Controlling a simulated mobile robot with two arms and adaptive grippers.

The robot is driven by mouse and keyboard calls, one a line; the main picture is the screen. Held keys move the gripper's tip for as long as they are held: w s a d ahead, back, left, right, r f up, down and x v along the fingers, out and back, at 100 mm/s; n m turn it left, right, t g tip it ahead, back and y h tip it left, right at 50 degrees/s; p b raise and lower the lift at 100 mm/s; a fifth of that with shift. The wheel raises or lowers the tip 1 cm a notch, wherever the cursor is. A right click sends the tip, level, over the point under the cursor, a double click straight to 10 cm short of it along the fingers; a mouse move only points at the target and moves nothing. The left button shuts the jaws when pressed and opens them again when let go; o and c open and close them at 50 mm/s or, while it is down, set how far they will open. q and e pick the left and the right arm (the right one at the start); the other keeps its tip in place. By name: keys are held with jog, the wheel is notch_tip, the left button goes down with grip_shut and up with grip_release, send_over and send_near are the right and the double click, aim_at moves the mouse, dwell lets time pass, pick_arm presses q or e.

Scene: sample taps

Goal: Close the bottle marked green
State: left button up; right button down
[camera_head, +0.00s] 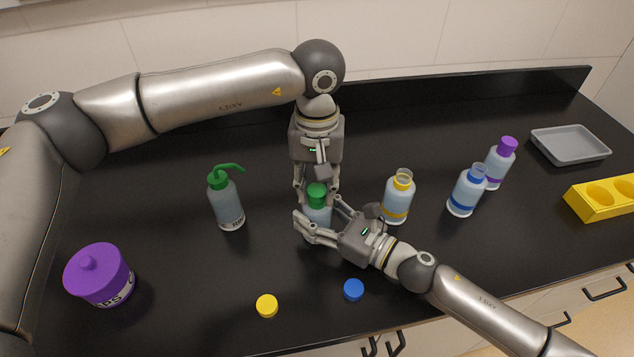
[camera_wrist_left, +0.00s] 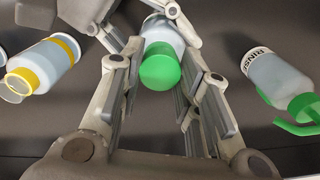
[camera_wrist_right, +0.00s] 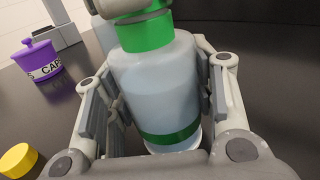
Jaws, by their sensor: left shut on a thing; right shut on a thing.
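The bottle marked green (camera_head: 317,216) stands upright at the centre of the bench. The right wrist view shows its pale body (camera_wrist_right: 160,85) and green band (camera_wrist_right: 172,136). A green cap (camera_head: 316,191) sits at its top, also in the left wrist view (camera_wrist_left: 160,68); I cannot tell how tightly it is seated. My left gripper (camera_head: 317,195) comes from above and is shut on the green cap. My right gripper (camera_head: 318,221) comes from the front right and is shut on the bottle's body. The fingers partly hide the bottle.
A green-topped rinse bottle (camera_head: 227,203) stands left. An open yellow-banded bottle (camera_head: 397,201), an open blue-banded bottle (camera_head: 466,193) and a purple-capped bottle (camera_head: 498,165) stand right. Yellow cap (camera_head: 267,306) and blue cap (camera_head: 353,289) lie in front. A purple jar (camera_head: 100,276) stands front left.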

pick_arm(q)
jog(key=m, duration=0.5)
jog(key=shift+m, duration=0.3)
jog(key=m, duration=0.4)
jog(key=shift+w, duration=0.1)
jog(key=o, duration=0.7)
jog(key=shift+c, duration=0.2)
jog(key=shift+r, duration=0.1)
jog(key=shift+r, duration=2.15)
